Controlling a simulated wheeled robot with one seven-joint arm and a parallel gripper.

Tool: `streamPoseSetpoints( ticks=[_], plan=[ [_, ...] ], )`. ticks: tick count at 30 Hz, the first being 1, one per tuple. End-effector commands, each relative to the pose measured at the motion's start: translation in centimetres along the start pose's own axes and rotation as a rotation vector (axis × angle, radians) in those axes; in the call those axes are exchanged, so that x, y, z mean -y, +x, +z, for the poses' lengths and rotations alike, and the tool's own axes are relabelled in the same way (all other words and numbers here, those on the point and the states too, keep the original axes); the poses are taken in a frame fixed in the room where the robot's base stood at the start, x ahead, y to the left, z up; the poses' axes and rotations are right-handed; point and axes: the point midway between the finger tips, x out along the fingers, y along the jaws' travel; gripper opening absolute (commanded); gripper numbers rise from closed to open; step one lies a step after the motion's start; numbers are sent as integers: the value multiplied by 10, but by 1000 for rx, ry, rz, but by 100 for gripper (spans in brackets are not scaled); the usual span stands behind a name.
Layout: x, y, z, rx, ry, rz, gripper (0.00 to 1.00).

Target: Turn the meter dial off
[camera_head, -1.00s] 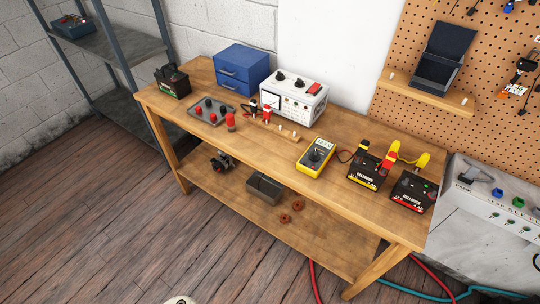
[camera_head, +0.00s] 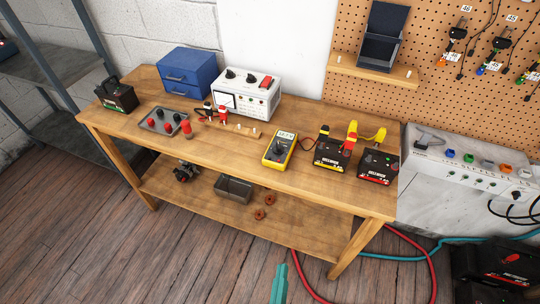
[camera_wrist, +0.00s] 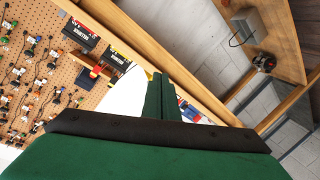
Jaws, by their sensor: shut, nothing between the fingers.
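The yellow meter (camera_head: 291,154) lies on the wooden bench top in the head view, left of the batteries. Its dark round dial (camera_head: 278,149) sits below a pale display with small dark digits. The dial's pointer is too small to read. My gripper (camera_head: 279,268) shows as teal fingers at the bottom of the head view, in front of the bench and apart from the meter. In the wrist view its green fingers (camera_wrist: 161,98) are together with nothing between them. I cannot make out the meter in the wrist view.
The wooden bench (camera_head: 230,160) has a lower shelf holding a grey bin (camera_head: 233,190). Right of the meter stand a yellow-marked battery (camera_head: 331,155) and a red-marked battery (camera_head: 378,165). A white instrument (camera_head: 246,95) stands behind left. Red and teal hoses lie on the floor.

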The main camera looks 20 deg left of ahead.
Motion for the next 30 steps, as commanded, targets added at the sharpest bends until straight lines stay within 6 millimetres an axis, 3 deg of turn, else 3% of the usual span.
streamPoseSetpoints(
  ticks=[1, 8, 15, 22, 30],
  plan=[
    [3, 19, -8, -25, -72, -5, 0],
    [16, 94, -48, -97, -429, -5, 0],
    [25, 162, -109, -156, -768, 44, 0],
    [30, 197, -154, -175, -964, 93, 0],
    [30, 213, -168, -176, -1017, 107, 0]
  ],
)
